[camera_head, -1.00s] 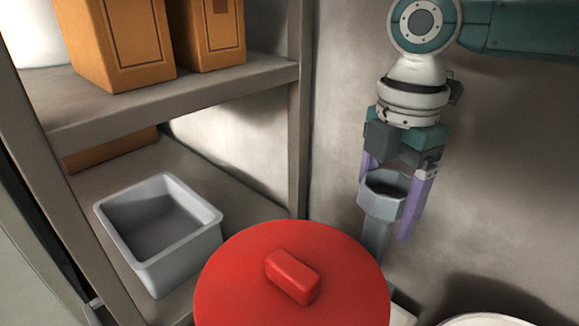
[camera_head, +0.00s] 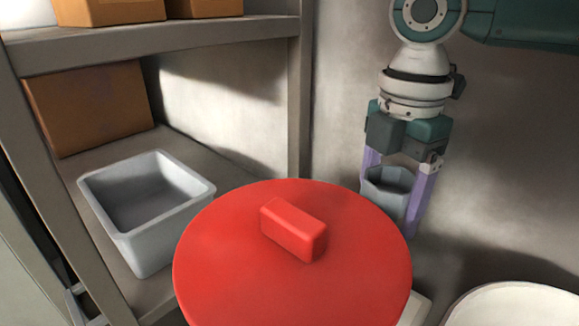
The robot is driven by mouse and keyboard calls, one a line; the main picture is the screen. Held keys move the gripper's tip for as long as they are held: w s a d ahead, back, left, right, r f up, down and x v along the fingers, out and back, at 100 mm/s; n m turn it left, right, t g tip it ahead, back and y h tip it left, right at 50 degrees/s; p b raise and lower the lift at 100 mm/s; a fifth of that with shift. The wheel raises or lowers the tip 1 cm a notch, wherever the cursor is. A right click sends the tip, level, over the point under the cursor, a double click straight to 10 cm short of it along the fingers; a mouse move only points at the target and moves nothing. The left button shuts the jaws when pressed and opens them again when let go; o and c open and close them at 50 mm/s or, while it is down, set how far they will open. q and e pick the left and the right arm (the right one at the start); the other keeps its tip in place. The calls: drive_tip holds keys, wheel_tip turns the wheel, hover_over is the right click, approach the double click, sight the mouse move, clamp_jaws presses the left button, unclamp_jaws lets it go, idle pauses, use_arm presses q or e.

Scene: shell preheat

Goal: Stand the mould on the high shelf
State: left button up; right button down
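My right gripper (camera_head: 398,190), at the right, points down with its two purple fingers on either side of a grey faceted cup-like thing (camera_head: 388,190), which looks like the mould. The fingers look closed on it, and it is held upright with its open top facing up. Its lower part is hidden behind the red lid. The shelf unit stands at the left, with an upper shelf board (camera_head: 160,38) and a lower board (camera_head: 215,165). My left gripper is not in view.
A grey open bin (camera_head: 160,250) sits on the lower board, with a brown box (camera_head: 90,108) behind it. Brown boxes (camera_head: 110,10) stand on the upper board. A large round red lid (camera_head: 300,285) fills the front middle. A white round thing (camera_head: 515,305) is at the lower right.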

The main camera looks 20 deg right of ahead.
unclamp_jaws()
drive_tip(key=shift+f, duration=0.1)
